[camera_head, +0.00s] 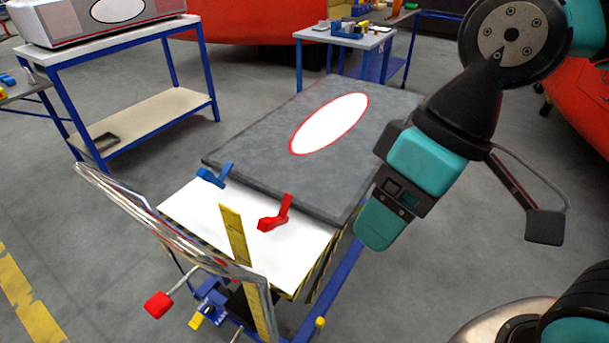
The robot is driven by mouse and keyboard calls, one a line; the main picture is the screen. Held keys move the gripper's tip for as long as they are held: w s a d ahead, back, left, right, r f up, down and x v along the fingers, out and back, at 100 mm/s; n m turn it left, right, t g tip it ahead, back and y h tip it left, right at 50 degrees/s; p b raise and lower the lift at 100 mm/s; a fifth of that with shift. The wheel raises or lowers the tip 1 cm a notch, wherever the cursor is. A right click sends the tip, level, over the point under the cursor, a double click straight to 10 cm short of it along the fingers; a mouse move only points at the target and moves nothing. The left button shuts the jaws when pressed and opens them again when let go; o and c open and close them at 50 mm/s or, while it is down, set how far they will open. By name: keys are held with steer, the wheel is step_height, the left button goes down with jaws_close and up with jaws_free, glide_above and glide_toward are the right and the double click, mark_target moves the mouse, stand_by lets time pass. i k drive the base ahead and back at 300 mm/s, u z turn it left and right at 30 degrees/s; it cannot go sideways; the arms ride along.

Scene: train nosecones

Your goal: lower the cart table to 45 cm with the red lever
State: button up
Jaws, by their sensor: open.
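The cart table has a white top (200,211) with black-and-yellow striped edges and a blue frame. A lever with a red knob (158,305) on a metal rod sticks out at its lower left, below the handle. A yellow upright scale (234,236) stands at the near end, its marks too small to read. A red clamp lever (275,216) sits on the top by the grey panel (248,150). My arm is at the right, well apart from the red knob.
A metal push handle (130,208) spans the cart's near end. A blue clamp (214,175) sits at the panel's left corner. A blue-framed workbench (135,115) stands behind left, a small tool table (345,38) behind. Grey floor is open left of the cart.

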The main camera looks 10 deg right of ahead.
mark_target(160, 303)
steer(key=z, duration=0.8)
steer(key=k, duration=0.95)
steer(key=u, duration=1.15)
steer(key=i, duration=1)
